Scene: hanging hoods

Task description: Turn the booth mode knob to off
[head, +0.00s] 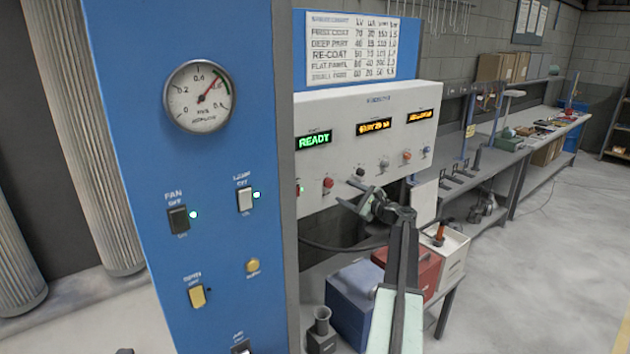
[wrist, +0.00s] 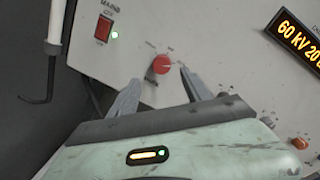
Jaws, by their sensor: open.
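The booth mode knob, a red round knob (wrist: 161,64), is on the white control panel (wrist: 215,60) in the wrist view. Small position marks surround it, too blurred to read. In the head view the red knob (head: 327,183) is on the panel's lower left. My gripper (head: 345,190) is in front of the panel, just right of that knob in the picture. In the wrist view my gripper (wrist: 160,73) is open, with one fingertip on each side of the knob. I cannot tell whether either finger touches it. Nothing is held.
A red mains switch (wrist: 103,28) with a green light sits left of the knob. Several other knobs, one orange (head: 407,155), line the panel to the right. A blue pillar (head: 225,200) with switches and a gauge (head: 198,96) stands left. Bins (head: 365,300) sit below.

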